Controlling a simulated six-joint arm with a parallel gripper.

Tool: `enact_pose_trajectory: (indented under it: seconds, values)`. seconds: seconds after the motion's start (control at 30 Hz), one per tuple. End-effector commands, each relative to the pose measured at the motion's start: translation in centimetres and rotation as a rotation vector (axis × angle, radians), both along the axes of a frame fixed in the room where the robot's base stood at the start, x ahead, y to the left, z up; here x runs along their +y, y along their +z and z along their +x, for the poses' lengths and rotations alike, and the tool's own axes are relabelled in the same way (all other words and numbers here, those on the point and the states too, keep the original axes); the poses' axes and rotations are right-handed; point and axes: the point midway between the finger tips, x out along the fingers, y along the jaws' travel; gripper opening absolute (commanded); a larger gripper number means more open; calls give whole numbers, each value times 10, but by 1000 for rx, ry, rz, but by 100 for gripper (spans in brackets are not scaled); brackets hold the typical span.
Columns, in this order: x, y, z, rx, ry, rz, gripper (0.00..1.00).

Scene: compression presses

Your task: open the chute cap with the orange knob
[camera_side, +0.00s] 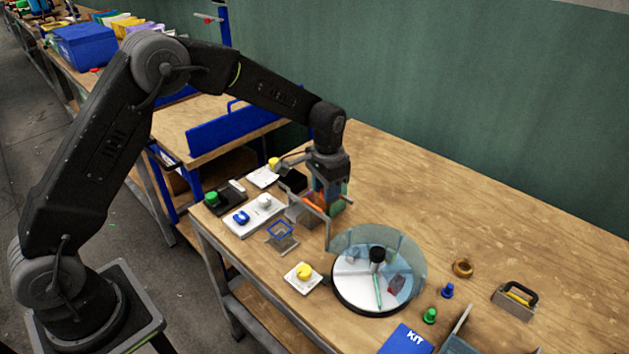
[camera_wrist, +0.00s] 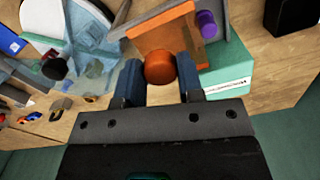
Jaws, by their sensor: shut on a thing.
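The orange knob (camera_wrist: 160,68) is round and sits between the two blue fingers of my gripper (camera_wrist: 159,76) in the wrist view. My gripper is shut on it. An orange flap, which looks like the chute cap (camera_wrist: 158,38), lies just beyond the knob in the wrist view. In the side view my gripper (camera_side: 328,192) is low over the chute at the back of the bench, and orange parts (camera_side: 316,201) show beside the fingers. The knob is hard to make out there. How far the cap stands open I cannot tell.
A green box (camera_wrist: 230,75) and a purple knob (camera_wrist: 206,24) are close to the fingers. A round white plate with a clear curved shield (camera_side: 395,255) stands to the right. Small switch boxes (camera_side: 255,215) stand to the left. The bench's back right is clear.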

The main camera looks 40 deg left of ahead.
Motion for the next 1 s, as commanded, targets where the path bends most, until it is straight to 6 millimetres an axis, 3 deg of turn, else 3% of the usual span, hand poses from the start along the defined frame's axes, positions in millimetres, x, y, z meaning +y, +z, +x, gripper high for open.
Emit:
enact_pose_trajectory:
  seconds: [0.13,0.43,0.47,0.5,0.7,1.0]
  values:
    - [-18,0,0,0,-2,0,0]
    - [-19,0,0,0,-1,0,0]
    - [-19,0,0,0,0,0,37]
    - [-18,0,0,0,0,0,41]
    - [-18,0,0,0,0,0,60]
    - [-18,4,0,-1,0,0,60]
